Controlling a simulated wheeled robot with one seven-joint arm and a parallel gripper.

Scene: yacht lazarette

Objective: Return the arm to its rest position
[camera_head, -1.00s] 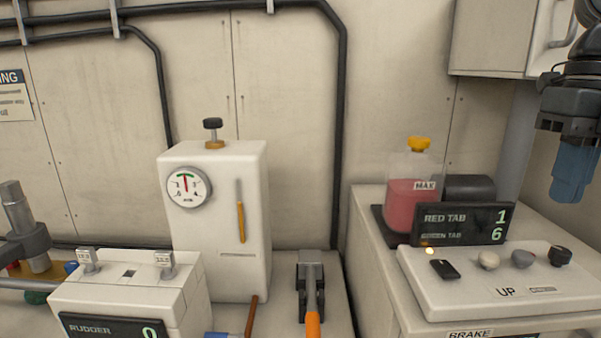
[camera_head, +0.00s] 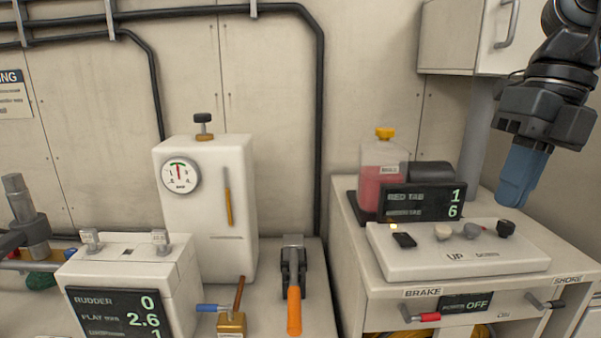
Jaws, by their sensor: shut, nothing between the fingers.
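My gripper (camera_head: 520,183) hangs at the upper right of the head view, its blue fingers pointing down and shut with nothing between them. It is in the air, in front of the wall cabinet and above the right end of the white control panel. It appears apart from the panel and its knobs. My dark arm links run up out of the top right corner, so the rest of the arm is hidden.
The white control panel (camera_head: 455,255) with knobs sits on a cabinet (camera_head: 385,300) at right. A red-fluid bottle (camera_head: 379,180) and a display (camera_head: 422,202) stand behind it. A gauge box (camera_head: 205,245), an orange-handled lever (camera_head: 294,305) and a rudder display box (camera_head: 120,310) stand left. The wall cabinet (camera_head: 462,40) hangs above.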

